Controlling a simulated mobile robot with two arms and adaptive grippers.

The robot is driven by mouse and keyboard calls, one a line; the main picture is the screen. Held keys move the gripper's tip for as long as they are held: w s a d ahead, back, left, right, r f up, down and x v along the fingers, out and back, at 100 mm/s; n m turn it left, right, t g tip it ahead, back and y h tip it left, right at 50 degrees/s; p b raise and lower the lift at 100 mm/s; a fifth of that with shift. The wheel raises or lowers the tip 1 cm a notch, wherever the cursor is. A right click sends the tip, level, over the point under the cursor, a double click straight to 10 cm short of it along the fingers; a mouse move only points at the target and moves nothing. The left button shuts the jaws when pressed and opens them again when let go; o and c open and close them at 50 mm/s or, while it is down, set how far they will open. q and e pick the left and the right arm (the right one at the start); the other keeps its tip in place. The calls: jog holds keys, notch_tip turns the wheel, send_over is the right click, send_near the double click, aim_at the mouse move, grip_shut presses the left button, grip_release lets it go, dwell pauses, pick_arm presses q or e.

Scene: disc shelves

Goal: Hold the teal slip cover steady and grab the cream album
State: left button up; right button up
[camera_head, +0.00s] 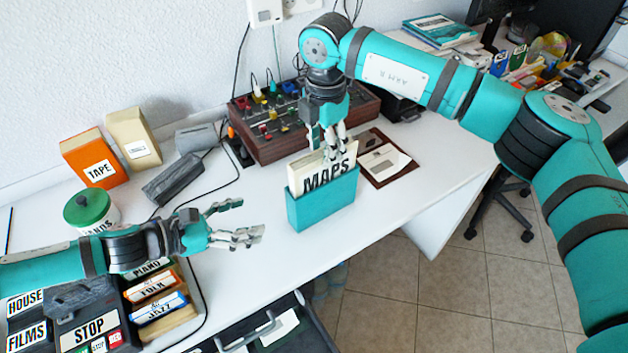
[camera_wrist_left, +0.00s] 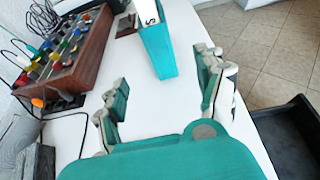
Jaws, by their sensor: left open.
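The teal slip cover (camera_head: 322,201) stands upright on the white desk, open side up. The cream album (camera_head: 306,173), lettered MAPS, sits in it with its upper part showing; its lower part is hidden. My right gripper (camera_head: 334,148) points down at the album's top edge, its fingertips overlapping the album in the picture; whether they pinch it is unclear. My left gripper (camera_head: 236,222) is open and empty, left of the cover and apart from it. In the left wrist view the cover (camera_wrist_left: 158,52) lies ahead between the open fingers (camera_wrist_left: 165,95).
A brown mixing panel (camera_head: 285,142) with coloured knobs is behind the cover. A brown board with a pale card (camera_head: 381,163) lies to its right. A labelled box set (camera_head: 152,290) and a green-lidded tub (camera_head: 87,207) are at left. The desk's front edge is close to the cover.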

aim_at(309, 203)
pick_arm(q)
jog(key=x, duration=1.7)
jog(key=shift+f, duration=0.1)
jog(key=c, duration=1.3)
